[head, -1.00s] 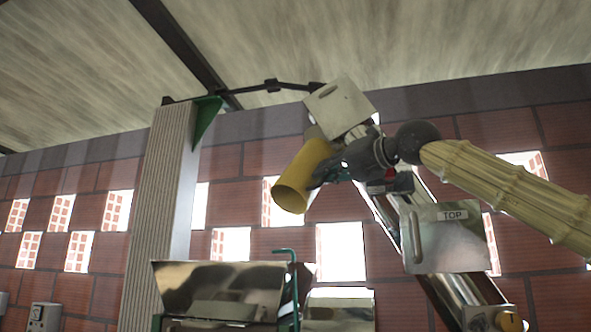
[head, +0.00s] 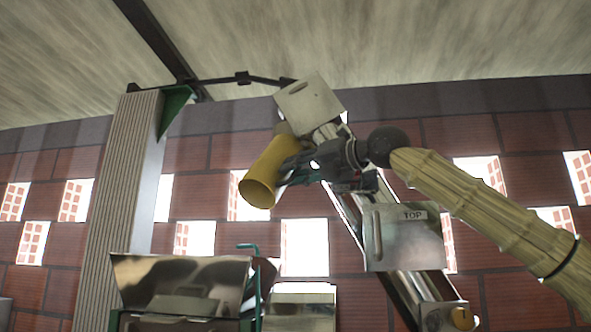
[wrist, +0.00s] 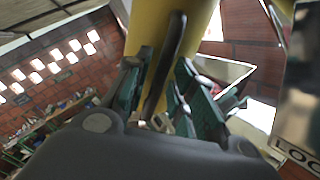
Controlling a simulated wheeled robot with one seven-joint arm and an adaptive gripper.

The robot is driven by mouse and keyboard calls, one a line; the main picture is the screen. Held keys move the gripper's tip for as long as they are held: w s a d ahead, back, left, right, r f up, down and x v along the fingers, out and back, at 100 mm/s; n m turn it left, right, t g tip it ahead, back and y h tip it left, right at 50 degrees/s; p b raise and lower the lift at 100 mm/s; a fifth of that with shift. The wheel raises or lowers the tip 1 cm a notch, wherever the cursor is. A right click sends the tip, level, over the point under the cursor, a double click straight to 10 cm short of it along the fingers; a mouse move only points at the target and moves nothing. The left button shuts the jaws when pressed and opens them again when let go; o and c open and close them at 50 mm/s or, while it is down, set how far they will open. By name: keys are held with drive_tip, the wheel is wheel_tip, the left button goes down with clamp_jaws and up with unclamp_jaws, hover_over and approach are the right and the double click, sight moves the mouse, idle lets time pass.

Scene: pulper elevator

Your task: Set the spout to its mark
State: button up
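The spout is a yellow tube (head: 264,178) at the head of the slanted metal elevator, its open end pointing down and left. In the wrist view the yellow spout (wrist: 160,25) fills the upper middle, with a dark bar or fin along it. My gripper (head: 290,170) is at the spout's right side in the head view. In the wrist view its two green-padded fingers (wrist: 160,88) stand apart on either side of the dark bar, with yellow showing in the gap. Whether either finger touches the bar is unclear. I cannot make out the spout's mark.
A metal panel labelled TOP (head: 405,237) is on the elevator, below my arm. A pale plate (head: 309,103) sits above the spout. A ribbed column (head: 120,200) with a green bracket stands left. A shiny hopper (head: 180,285) is below. A dark rod (head: 240,79) runs overhead.

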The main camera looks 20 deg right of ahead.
drive_tip(key=shift+s+d+r, duration=0.1)
drive_tip(key=shift+r, duration=0.05)
drive_tip(key=shift+s+d, duration=0.1)
drive_tip(key=shift+s, duration=0.1)
drive_tip(key=v, duration=1.1)
drive_tip(key=shift+d, duration=0.25)
drive_tip(key=shift+s, duration=0.1)
